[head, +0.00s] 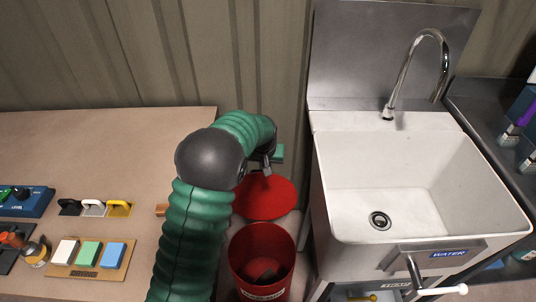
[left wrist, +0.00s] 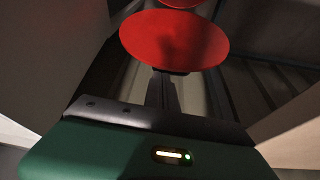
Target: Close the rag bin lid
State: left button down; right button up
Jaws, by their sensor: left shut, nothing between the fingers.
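The red rag bin (head: 262,245) stands on the floor between the workbench and the sink, with its mouth open and something dark inside. Its round red lid (head: 265,198) is open, on the far side of the mouth. My left gripper (head: 267,172) is at the far edge of the lid, shut and empty. In the left wrist view the lid (left wrist: 175,40) lies just past the shut fingers (left wrist: 163,76); I cannot tell whether they touch it. My right gripper is in neither view.
A white sink (head: 400,190) with a tall faucet (head: 408,75) stands close on the right of the bin. The workbench (head: 110,140) on the left holds coloured blocks and small tools. A ribbed wall (head: 240,60) is behind.

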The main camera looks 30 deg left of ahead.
pick_arm(q)
jog(key=w+a+n, duration=0.1)
jog(key=w+a, duration=0.4)
jog(key=w+a+x, duration=0.1)
jog(key=a+x, duration=0.1)
jog(key=x, duration=0.8)
jog(key=shift+y, duration=0.5)
jog(key=s+d, duration=0.1)
jog(key=s, duration=0.1)
jog(key=s+d+r, duration=0.1)
jog(key=shift+s+d+b, duration=0.3)
jog(key=shift+s+d, duration=0.05)
jog(key=shift+s, duration=0.05)
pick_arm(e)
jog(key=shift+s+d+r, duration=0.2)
pick_arm(q)
jog(key=shift+a+f, duration=0.1)
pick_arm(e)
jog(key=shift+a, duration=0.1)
